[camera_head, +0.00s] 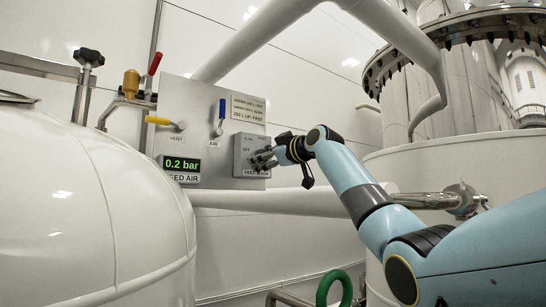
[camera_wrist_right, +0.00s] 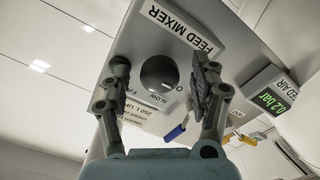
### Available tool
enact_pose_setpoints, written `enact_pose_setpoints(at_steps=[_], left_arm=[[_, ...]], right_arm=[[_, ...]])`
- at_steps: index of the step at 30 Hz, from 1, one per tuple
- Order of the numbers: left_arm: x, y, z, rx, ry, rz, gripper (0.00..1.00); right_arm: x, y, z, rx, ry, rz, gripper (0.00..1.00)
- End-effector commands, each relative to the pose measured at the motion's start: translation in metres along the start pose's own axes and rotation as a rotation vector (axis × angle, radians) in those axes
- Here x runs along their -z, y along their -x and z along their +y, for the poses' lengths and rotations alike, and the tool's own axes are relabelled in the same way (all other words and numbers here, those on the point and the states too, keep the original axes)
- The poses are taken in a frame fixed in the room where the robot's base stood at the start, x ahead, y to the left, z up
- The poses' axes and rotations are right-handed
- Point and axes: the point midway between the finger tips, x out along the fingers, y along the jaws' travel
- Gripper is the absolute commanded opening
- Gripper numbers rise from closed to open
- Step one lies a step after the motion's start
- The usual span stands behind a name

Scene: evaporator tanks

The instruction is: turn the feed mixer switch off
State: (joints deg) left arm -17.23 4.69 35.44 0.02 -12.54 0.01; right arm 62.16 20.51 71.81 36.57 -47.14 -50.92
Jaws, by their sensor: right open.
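The feed mixer switch is a dark round knob (camera_wrist_right: 160,74) in the right wrist view, on a grey box under a FEED MIXER label (camera_wrist_right: 181,31). SLOW, part of FAST and an O can be read around it; which position it is set to is unclear. My right gripper (camera_wrist_right: 163,70) is open, with one finger on each side of the knob; contact cannot be told. In the head view my right gripper (camera_head: 262,159) is at the grey switch box (camera_head: 243,143) and hides the knob. My left gripper is not in view.
The panel (camera_head: 205,95) also carries a blue AIR lever (camera_head: 221,112), a yellow VENT lever (camera_head: 160,121) and a display (camera_head: 182,164) reading 0.2 bar. A white tank (camera_head: 90,205) stands at left. A pipe (camera_head: 285,201) runs below the panel.

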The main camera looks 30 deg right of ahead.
Motion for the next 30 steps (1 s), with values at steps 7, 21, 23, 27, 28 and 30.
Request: enact_pose_setpoints(at_steps=[7, 21, 23, 27, 28, 30], left_arm=[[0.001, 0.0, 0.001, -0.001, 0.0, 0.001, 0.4], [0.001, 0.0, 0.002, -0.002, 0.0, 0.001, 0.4], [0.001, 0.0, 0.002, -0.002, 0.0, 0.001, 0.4], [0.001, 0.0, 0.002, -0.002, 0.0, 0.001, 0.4], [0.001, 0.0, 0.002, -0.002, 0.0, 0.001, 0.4], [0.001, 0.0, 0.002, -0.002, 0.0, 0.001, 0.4]], right_arm=[[-0.002, 0.039, 0.001, -0.002, 0.005, -0.002, 0.63], [-0.001, 0.114, 0.0, 0.0, 0.002, -0.002, 0.63], [-0.001, 0.116, -0.001, 0.001, 0.001, -0.001, 0.63], [-0.001, 0.116, -0.001, 0.002, 0.0, -0.001, 0.63], [-0.001, 0.116, -0.001, 0.001, -0.001, -0.002, 0.63], [-0.001, 0.116, -0.001, 0.001, 0.0, -0.002, 0.63]])
